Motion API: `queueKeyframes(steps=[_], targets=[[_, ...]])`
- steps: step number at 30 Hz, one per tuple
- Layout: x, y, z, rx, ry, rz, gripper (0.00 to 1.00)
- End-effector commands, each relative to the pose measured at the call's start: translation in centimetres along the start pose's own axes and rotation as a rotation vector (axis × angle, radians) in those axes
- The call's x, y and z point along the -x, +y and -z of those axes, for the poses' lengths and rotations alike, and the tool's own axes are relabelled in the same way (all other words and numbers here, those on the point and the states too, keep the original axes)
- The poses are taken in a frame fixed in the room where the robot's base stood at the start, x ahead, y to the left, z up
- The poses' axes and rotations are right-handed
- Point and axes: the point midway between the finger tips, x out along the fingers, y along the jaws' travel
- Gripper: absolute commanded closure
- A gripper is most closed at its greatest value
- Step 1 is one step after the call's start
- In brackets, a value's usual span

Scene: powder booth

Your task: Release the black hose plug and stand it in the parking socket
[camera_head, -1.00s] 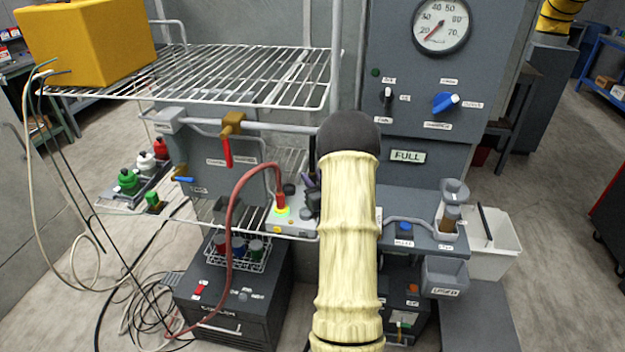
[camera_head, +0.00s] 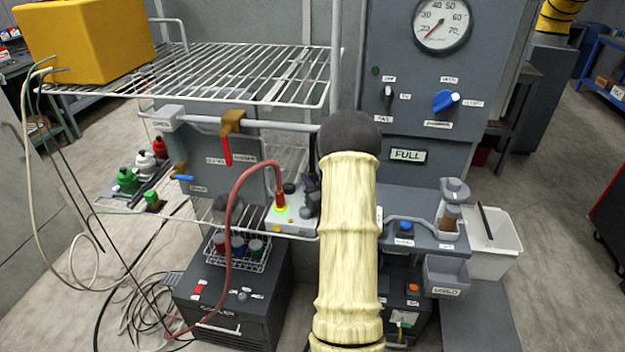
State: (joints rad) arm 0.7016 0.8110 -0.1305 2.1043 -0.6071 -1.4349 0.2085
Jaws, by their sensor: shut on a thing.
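My arm, in a cream sleeve, covers the middle of the view. Dark parts of my gripper (camera_head: 313,183) show just left of the sleeve, above the right end of a pale grey box; most of the gripper is hidden. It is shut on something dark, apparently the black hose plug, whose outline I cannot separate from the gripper. I cannot tell which fitting is the parking socket.
A wire shelf (camera_head: 230,75) with a yellow block (camera_head: 85,40) hangs above left. A pipe with a red-handled valve (camera_head: 227,150) runs below it. The red hose (camera_head: 231,225) loops left of the box. A grey shelf with a blue button (camera_head: 405,227) lies right of my arm.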

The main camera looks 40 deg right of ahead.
Motion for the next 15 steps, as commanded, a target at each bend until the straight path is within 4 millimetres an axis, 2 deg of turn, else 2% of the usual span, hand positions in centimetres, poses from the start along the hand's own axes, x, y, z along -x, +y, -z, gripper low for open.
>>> queueKeyframes(steps=[2, 3, 6, 15], targets=[[-0.01, -0.02, 0.0, 0.0, 0.0, 0.0, 1.0], [-0.01, -0.03, 0.0, 0.0, 0.0, 0.0, 0.72], [-0.01, -0.03, -0.01, 0.0, 0.0, 0.001, 0.54], [0.08, -0.03, -0.05, -0.001, -0.001, 0.0, 0.54]])
